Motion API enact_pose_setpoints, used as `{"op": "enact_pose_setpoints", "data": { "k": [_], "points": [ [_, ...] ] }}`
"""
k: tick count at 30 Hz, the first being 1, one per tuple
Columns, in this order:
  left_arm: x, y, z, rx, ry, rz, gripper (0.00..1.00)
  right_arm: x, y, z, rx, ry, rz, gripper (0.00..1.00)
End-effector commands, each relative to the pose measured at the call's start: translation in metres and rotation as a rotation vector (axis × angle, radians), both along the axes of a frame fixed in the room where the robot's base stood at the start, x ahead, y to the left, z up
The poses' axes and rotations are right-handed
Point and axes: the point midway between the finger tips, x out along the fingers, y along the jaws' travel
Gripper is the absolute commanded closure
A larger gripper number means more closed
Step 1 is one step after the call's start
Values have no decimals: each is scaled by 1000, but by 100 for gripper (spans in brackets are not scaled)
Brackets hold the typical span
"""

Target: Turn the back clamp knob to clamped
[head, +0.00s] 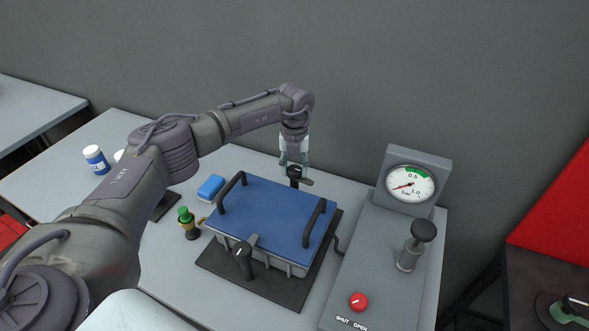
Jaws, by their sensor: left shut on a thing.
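The back clamp knob (294,173) is black and stands behind the far edge of a box with a blue lid (270,212). My left gripper (294,163) points down from above and is shut on the back clamp knob. The fingers hide part of the knob, so its exact turn is hard to read. A front clamp knob (243,256), black with a light mark, stands at the near side of the box, with a grey tab at the lid's edge. My right gripper is not in view.
The lid has two black handles (314,222). At right stands a grey console (380,260) with a gauge (409,184), a black plunger (423,232) and a red knob (358,301). A blue sponge (211,188) and a green-topped valve (185,217) are at left.

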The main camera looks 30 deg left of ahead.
Motion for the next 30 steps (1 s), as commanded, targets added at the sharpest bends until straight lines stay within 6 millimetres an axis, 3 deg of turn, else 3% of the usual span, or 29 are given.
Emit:
{"op": "enact_pose_setpoints", "data": {
  "k": [30],
  "points": [
    [1, 1, 0, 1, -5, -924, 92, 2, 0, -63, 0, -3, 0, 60]
  ]
}}
